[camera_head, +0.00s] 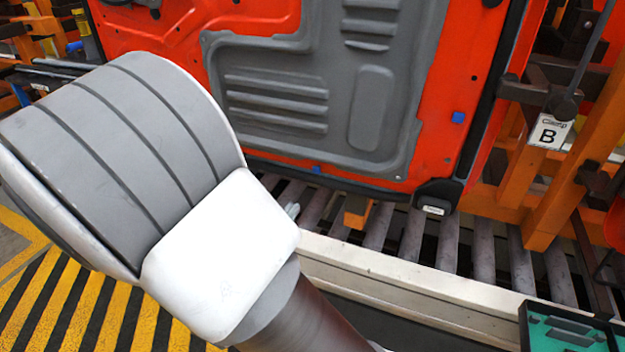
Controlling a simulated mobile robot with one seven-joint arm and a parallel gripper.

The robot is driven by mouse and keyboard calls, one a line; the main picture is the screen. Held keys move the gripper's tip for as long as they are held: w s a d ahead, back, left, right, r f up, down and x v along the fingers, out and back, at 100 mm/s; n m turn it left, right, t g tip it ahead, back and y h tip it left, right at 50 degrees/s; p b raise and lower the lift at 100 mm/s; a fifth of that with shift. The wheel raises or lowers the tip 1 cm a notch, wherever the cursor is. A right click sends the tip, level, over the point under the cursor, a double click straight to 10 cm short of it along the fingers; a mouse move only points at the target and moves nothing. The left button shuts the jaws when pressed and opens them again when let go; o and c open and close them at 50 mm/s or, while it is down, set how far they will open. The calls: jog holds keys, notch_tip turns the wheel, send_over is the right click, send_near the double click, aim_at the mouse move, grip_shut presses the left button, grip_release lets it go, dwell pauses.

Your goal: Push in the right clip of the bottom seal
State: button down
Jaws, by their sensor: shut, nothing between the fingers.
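An orange-red door (437,110) with a grey inner panel (350,110) stands upright behind my arm. A dark strip, which looks like the bottom seal (370,187), runs along its lower edge; its left part is hidden by my arm. A small blue clip (316,169) shows at that lower edge, right of my arm. Another blue clip (458,117) sits higher, near the door's right edge. I cannot tell how far either is pushed in. My arm fills the left and lower middle of the view. My gripper does not show.
A roller conveyor (412,235) runs under the door, with a pale rail (400,275) in front. A black block (437,195) is at the door's lower right corner. A green tray (565,330) is lower right.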

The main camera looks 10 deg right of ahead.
aim_at(319, 169)
jog(key=b+x, duration=0.2)
jog(key=x, duration=0.9)
jog(key=shift+w+d, duration=0.25)
jog(key=shift+w, duration=0.1)
jog(key=shift+w+d, duration=0.35)
jog(key=shift+w, duration=0.05)
jog(key=shift+w+d+r, duration=0.3)
jog(key=shift+w+r, duration=0.05)
jog(key=shift+s+a+f, duration=0.15)
jog(key=shift+s+a, duration=0.05)
jog(key=shift+s, duration=0.05)
